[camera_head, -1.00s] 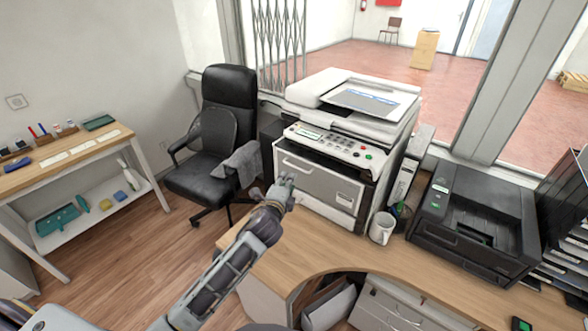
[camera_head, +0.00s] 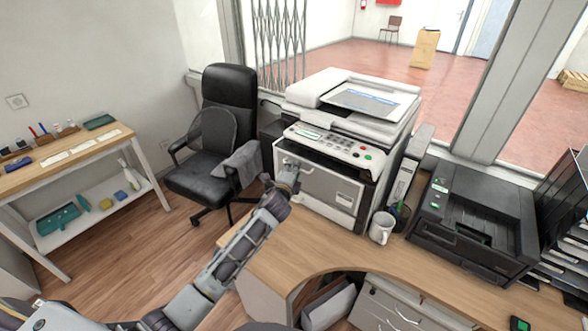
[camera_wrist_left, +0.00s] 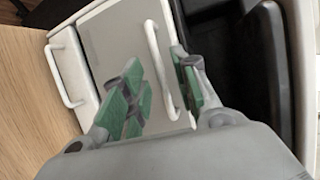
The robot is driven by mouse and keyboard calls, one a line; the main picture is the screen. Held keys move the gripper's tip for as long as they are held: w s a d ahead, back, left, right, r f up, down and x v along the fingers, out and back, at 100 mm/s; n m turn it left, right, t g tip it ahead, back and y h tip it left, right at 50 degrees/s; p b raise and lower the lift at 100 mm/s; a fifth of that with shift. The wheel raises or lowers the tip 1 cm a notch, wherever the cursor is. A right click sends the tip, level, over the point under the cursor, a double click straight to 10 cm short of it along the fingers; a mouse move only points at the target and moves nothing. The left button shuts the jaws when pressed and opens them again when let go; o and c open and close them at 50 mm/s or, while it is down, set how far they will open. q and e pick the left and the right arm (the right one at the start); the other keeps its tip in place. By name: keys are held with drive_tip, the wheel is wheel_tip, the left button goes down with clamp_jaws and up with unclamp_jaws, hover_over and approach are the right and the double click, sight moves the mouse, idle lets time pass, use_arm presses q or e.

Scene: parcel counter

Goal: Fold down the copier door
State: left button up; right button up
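The copier (camera_head: 350,120) stands on the counter with its grey front door (camera_head: 328,190) upright against its front. The door also shows in the left wrist view (camera_wrist_left: 115,45), with its pale bar handle (camera_wrist_left: 158,65) near its upper edge. My left gripper (camera_head: 290,168) is at the door's upper left and hides part of the handle in the head view. In the left wrist view its green-padded fingers (camera_wrist_left: 165,88) are apart, one on each side of the handle. Whether a pad touches the handle cannot be told. My right gripper is not in view.
A white mug (camera_head: 381,228) and a binder (camera_head: 404,175) stand right of the copier, then a black printer (camera_head: 475,220). A black chair (camera_head: 225,130) stands to the left. The wooden counter (camera_head: 300,245) is clear in front of the copier.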

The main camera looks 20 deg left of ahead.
use_arm(q)
drive_tip(key=shift+w+f, duration=0.2)
drive_tip(key=shift+w, duration=0.7)
clamp_jaws()
